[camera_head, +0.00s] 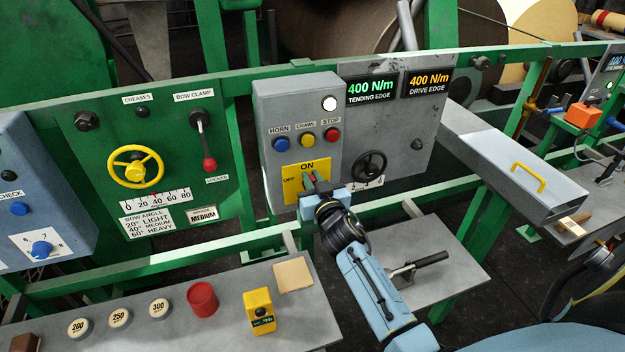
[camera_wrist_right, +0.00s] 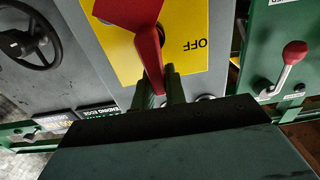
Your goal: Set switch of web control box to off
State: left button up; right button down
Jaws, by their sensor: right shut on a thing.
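The web control box (camera_head: 272,108) is the grey box in the middle of the head view, with a yellow switch plate (camera_head: 291,184) low on its front. The plate reads ON at the top and OFF at the left. The red switch handle (camera_wrist_right: 150,58) shows in the right wrist view, which sees the plate upside down. Its lever points toward the plate's ON side, away from the OFF label. My right gripper (camera_head: 314,183) is at the plate, shut on the lever; its green fingers (camera_wrist_right: 167,90) flank the lever's end. My left gripper is not in view.
Blue, yellow and red buttons (camera_head: 305,138) sit above the plate. A black handwheel (camera_head: 371,164) is just right of my right gripper. A bench (camera_head: 235,322) below holds a yellow device (camera_head: 259,312), a red cup (camera_head: 202,299) and weights. A green rail (camera_head: 225,232) runs behind the bench.

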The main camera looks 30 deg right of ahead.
jog(key=a+n, duration=0.1)
jog(key=n, duration=0.1)
jog(key=a+f+n+b, duration=0.1)
jog(key=n, duration=0.2)
jog(key=n+b, duration=0.1)
jog(key=n, duration=0.2)
jog(key=shift+w+a+f, duration=0.15)
jog(key=shift+w+a, duration=0.15)
jog(key=shift+a, duration=0.1)
jog(key=n, duration=0.2)
jog(key=f+n+b, duration=0.1)
jog(key=a+n+b, duration=0.1)
jog(key=n, duration=0.1)
jog(key=shift+w+f+n, duration=0.15)
jog(key=shift+f+n, duration=0.15)
jog(key=shift+f, duration=0.05)
jog(key=shift+a+f+n+b, duration=0.1)
jog(key=shift+f+n+b, duration=0.3)
jog(key=shift+n, duration=0.65)
jog(key=shift+a+f+n+b, duration=0.1)
jog(key=shift+f+n+b, duration=0.3)
jog(key=shift+n, duration=0.65)
jog(key=c, duration=1.5)
grip_release()
jog(key=shift+r, duration=0.15)
jog(key=shift+o, duration=0.2)
